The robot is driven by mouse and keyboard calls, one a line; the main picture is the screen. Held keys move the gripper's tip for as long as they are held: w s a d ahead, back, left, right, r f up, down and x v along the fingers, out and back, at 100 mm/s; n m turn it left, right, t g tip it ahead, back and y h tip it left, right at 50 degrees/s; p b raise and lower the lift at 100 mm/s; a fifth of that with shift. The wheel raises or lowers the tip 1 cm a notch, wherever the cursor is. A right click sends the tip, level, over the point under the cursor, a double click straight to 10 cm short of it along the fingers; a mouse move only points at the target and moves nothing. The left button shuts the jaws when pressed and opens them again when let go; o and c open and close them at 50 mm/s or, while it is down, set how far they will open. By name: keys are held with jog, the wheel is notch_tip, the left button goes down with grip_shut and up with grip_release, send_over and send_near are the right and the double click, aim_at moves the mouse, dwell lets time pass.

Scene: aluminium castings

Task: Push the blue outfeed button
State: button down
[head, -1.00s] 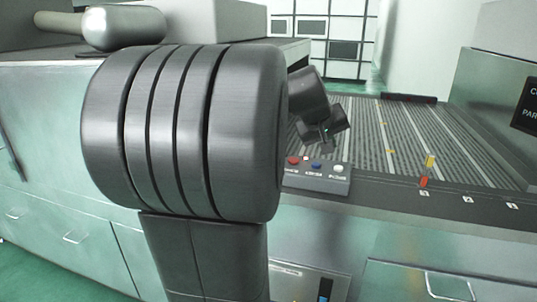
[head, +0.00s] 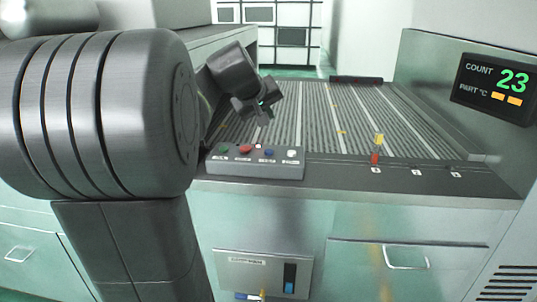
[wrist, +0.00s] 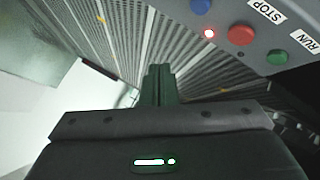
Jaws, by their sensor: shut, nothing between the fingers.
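The blue outfeed button (head: 269,153) is on the sloped grey button box (head: 255,170) at the front edge of the ribbed conveyor. It stands between a red button (head: 246,149) and a white button (head: 292,153); a green button (head: 223,150) is at the left end. My gripper (head: 268,111) is above and behind the box, apart from the buttons. In the wrist view the blue button also shows at the top edge (wrist: 200,6), partly cut off. My closed fingers (wrist: 158,80) point over the conveyor slats, with nothing between them.
The ribbed conveyor (head: 310,115) lies behind the box. A small yellow-and-red post (head: 377,150) stands to its right. A display (head: 495,88) reads COUNT 23. A cabinet with a drawer handle (head: 405,258) is below.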

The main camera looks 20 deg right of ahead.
aim_at(267, 153)
notch_tip(267, 153, down, 7)
jog(key=b, duration=0.5)
jog(key=shift+f, duration=0.2)
jog(key=shift+f+b, duration=0.1)
jog(key=shift+b, duration=0.25)
dwell(1.3)
jog(key=shift+f, duration=0.3)
jog(key=shift+f+b, duration=0.5)
jog(key=shift+b, duration=0.15)
dwell(0.4)
jog(key=shift+r, duration=0.1)
jog(key=shift+r+p, duration=0.8)
jog(key=shift+r, duration=0.1)
jog(key=shift+r+p, duration=2.05)
jog(key=shift+r, duration=0.35)
